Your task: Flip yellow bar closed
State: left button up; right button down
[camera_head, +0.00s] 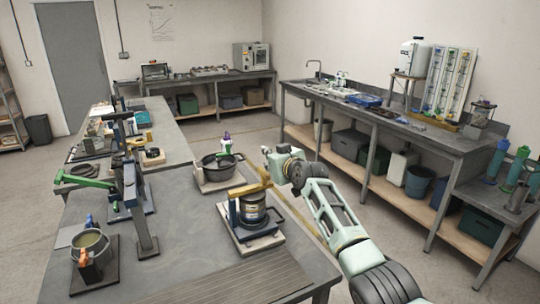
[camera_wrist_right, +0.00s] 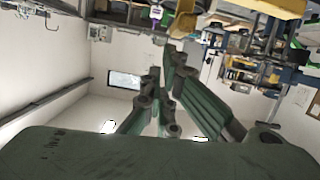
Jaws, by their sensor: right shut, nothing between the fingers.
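The yellow bar (camera_head: 250,188) sits on top of a clamp-like device with a blue frame and a dark canister (camera_head: 252,208), on a light base plate on the near table. One part of the bar runs across the canister top and another slants up at its far right end. My right gripper (camera_head: 270,158) is just beyond and right of the bar's raised end; I cannot tell whether they touch. In the right wrist view its fingers (camera_wrist_right: 168,62) are together and empty. A yellow piece (camera_wrist_right: 285,6) shows at that view's top edge. My left gripper is not in view.
A black pot (camera_head: 218,168) stands on a board behind the device. A post-mounted lever stand (camera_head: 140,215) and a bucket (camera_head: 90,245) are to the left. The grey table (camera_head: 185,235) is bare between them. A workbench (camera_head: 385,120) lines the right wall.

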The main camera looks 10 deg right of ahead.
pick_arm(q)
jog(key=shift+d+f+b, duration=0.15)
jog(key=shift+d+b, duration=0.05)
jog(key=shift+b, duration=0.4)
pick_arm(e)
jog(key=s+d+r, duration=0.3)
jog(key=s+r, duration=0.2)
jog(key=s, duration=0.4)
jog(key=shift+s+r, duration=0.2)
